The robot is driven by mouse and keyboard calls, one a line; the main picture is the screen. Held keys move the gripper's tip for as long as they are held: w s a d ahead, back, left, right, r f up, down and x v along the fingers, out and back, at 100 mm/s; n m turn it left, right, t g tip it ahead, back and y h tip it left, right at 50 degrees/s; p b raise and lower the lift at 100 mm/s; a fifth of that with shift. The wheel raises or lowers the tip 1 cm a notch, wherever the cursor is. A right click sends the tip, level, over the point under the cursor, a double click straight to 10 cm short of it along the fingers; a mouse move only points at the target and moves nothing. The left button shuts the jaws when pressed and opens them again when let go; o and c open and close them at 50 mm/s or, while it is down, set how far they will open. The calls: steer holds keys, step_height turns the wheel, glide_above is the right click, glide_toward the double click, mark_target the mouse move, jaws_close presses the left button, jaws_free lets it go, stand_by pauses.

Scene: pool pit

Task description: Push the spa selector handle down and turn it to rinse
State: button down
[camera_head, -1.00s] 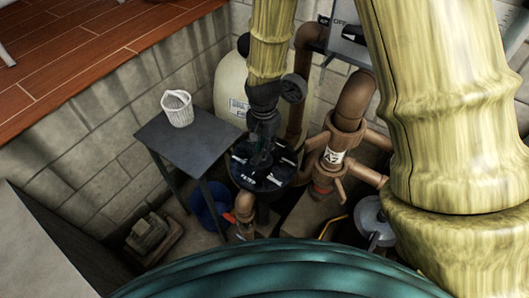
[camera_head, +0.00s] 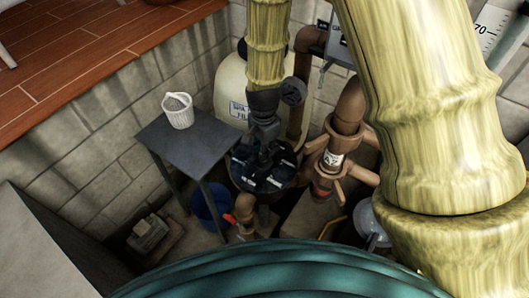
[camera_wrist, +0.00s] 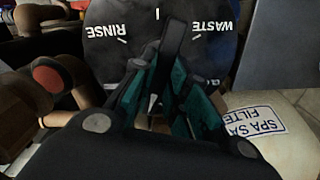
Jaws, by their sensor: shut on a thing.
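The spa selector is a round black valve top (camera_head: 245,181) with white lettering, below my gripper in the head view. In the wrist view its dial (camera_wrist: 112,50) shows RINSE at left and WASTE at right, both upside down. The dark handle (camera_wrist: 176,38) stands between my fingers, its upper end between those two words. My gripper (camera_head: 263,148) is shut on this handle; its teal-lined fingers (camera_wrist: 160,88) sit on both sides in the wrist view. The fingers hide part of the dial, and the handle's exact height is hard to tell.
A cream filter tank (camera_head: 229,85) stands behind the valve. A grey table (camera_head: 190,145) with a white basket (camera_head: 178,110) is at left, a blue bucket (camera_head: 211,203) below it. Brown pipes and a pipe valve (camera_head: 333,160) crowd the right side. Stone walls close the pit.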

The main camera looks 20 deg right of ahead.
steer(key=m+p, duration=0.2)
steer(key=m, duration=0.3)
steer(key=shift+r, duration=0.1)
steer(key=shift+m+p, duration=0.85)
steer(key=shift+m, duration=0.75)
steer(key=c, duration=1.3)
jaws_free()
step_height(320, 180, up, 7)
steer(key=p, duration=0.6)
steer(key=shift+w+f, duration=0.1)
steer(key=shift+f, duration=0.1)
